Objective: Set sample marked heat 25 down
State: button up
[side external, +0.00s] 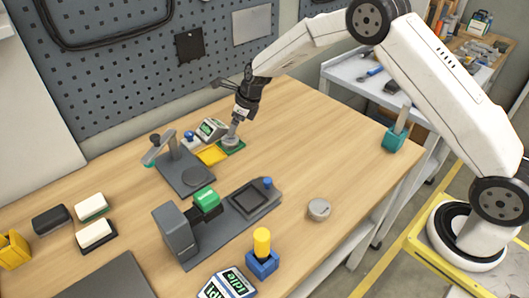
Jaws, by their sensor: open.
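My gripper (237,121) is over a small green pad (239,149) towards the back of the bench. A grey metal sample (230,141) sits on the pad, right under my gripper. My gripper is open; the fingertips are small and I cannot tell whether they touch the sample. A second grey round sample (319,209) lies alone on the wood at the front right. No heat number is legible on either sample.
A yellow pad (211,155) and a small display unit (212,129) are left of the green pad. A dark lever press (187,174) stands nearby. A grey machine with a green block (207,200) fills the middle. The bench's right side (340,140) is clear.

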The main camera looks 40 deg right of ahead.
jog(key=shift+v, duration=2.9)
jog(key=s+d+r+n+h, duration=0.1)
jog(key=s+d+n, duration=0.1)
jog(key=s+n, duration=1.2)
jog(key=s+d+r+n+g+h, duration=0.1)
jog(key=s+d+n, duration=0.1)
jog(key=s+n, duration=1.3)
jog(key=shift+s, duration=0.7)
